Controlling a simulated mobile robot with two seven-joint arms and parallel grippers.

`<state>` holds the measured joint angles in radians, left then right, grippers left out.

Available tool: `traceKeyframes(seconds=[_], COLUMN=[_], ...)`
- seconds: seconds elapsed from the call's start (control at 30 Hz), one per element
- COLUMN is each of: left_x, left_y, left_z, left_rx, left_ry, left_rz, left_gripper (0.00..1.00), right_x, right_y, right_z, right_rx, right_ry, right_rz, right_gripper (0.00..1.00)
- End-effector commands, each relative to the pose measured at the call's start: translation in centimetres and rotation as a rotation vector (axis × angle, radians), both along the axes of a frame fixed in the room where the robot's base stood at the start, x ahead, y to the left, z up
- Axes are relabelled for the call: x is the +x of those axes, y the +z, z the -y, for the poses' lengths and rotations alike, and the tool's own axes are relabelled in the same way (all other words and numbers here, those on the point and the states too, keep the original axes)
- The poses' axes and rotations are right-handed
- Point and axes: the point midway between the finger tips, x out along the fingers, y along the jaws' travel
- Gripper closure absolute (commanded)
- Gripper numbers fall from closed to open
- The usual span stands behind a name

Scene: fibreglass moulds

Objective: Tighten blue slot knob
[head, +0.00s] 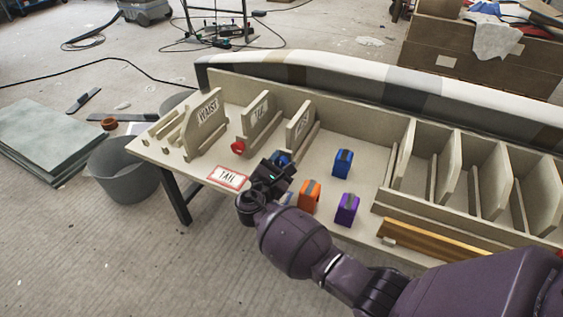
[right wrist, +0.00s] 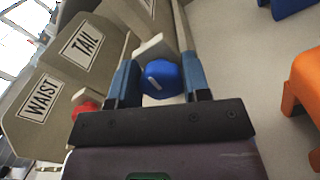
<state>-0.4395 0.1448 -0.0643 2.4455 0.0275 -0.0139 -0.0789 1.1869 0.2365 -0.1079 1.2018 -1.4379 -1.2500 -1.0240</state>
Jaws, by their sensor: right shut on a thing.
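The blue slot knob (right wrist: 162,79) is a faceted blue knob with a pale mark on its face. In the right wrist view it sits between the two fingers of my right gripper (right wrist: 160,85), which is shut on it. In the head view the knob (head: 283,158) shows only in part behind my right gripper (head: 277,170), at the near end of the third upright panel (head: 300,125). A red knob (head: 238,147) sits at the end of the TAIL panel (right wrist: 82,42), to the left. My left gripper is not in view.
Blue (head: 342,163), orange (head: 309,196) and purple (head: 347,209) blocks stand on the bench right of my gripper. A TAIL card (head: 228,177) lies at the front edge. The WAIST panel (head: 207,115) stands left. Empty slots (head: 480,170) are at right.

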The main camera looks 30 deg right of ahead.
Motion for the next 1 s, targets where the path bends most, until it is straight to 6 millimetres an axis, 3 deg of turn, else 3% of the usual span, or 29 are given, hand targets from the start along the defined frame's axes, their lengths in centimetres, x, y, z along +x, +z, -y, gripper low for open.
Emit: traceKeyframes(seconds=[0.5, 1.0], left_x=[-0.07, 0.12], left_y=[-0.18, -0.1], left_z=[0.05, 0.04], left_rx=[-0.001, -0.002], left_ry=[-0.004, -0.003], left_rz=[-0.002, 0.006], left_gripper=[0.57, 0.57], right_x=[-0.21, -0.24], right_y=[-0.22, -0.25], right_z=[0.09, 0.1], right_rx=[0.216, 0.273], right_ry=[-0.001, -0.001], right_rz=[0.276, 0.349], right_gripper=[0.8, 0.8])
